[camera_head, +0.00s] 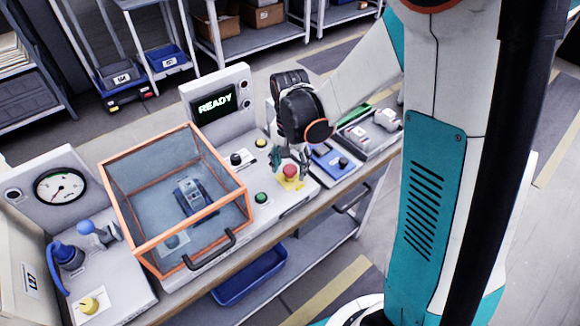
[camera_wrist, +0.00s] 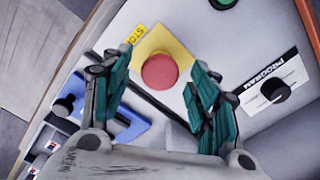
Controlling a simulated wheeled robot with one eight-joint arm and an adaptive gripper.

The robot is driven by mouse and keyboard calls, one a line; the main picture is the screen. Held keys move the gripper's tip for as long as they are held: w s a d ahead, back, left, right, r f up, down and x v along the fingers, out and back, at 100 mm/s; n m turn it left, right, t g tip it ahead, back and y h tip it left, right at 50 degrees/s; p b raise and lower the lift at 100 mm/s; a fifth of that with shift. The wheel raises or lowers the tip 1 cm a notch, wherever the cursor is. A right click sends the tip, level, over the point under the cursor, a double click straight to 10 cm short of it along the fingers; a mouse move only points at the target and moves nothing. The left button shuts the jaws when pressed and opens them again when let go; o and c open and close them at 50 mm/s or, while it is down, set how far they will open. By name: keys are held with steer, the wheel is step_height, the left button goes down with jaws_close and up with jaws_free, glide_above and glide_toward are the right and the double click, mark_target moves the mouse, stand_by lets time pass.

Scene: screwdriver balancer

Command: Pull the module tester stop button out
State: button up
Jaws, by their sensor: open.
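The stop button is a round red mushroom head (camera_wrist: 160,71) on a yellow square plate labelled STOP. In the head view the red button (camera_head: 290,172) sits at the right part of the module tester's panel, below the READY screen (camera_head: 214,104). My gripper (camera_wrist: 160,85) is open, with a teal finger on each side of the button in the wrist view. The fingers look apart from the button; their exact height above the panel is hard to tell. In the head view my gripper (camera_head: 290,158) is just above the button and partly hides the panel.
A PROGRAM knob (camera_wrist: 274,90) and a green button (camera_head: 262,198) are near the stop button. An orange-framed clear cover (camera_head: 246,214) stands to the left. A blue device (camera_head: 335,162) lies to the right. Bench front edge is close.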

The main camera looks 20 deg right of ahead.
steer(key=shift+r+p, duration=1.45)
steer(key=shift+r, duration=0.8)
steer(key=shift+s+r, duration=0.1)
steer(key=shift+r, duration=0.3)
steer(key=s+r+n+t, duration=0.7)
steer(key=s+r+n, duration=0.1)
steer(key=s+r, duration=0.6)
steer(key=shift+v, duration=0.95)
steer(key=shift+w, duration=0.15)
